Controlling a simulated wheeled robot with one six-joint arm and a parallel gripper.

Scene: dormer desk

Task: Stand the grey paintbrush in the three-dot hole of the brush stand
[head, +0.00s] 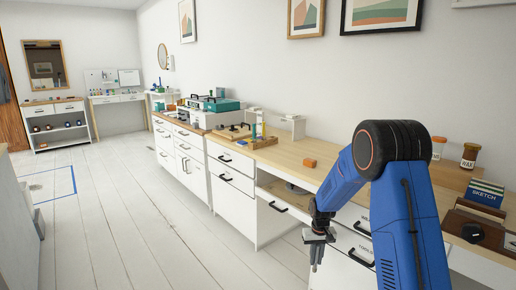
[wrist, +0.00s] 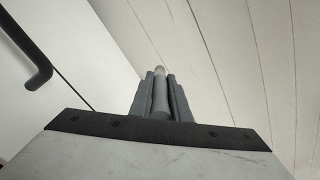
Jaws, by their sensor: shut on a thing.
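My gripper (head: 317,243) is low in front of the desk drawers, pointing down, and is shut on a thin grey rod, taken to be the grey paintbrush (head: 314,259). In the wrist view the grey paintbrush (wrist: 160,92) lies between the two grey fingers of my gripper (wrist: 160,100), with a paler end past the fingertips. The brush is in the air over the floor, apart from the desk. I cannot pick out the brush stand or its dots for sure; small yellow and green upright things (head: 254,131) stand on the desk's far part.
Drawer fronts with black handles (wrist: 38,75) are close to my gripper. The plank floor (head: 150,220) is clear.

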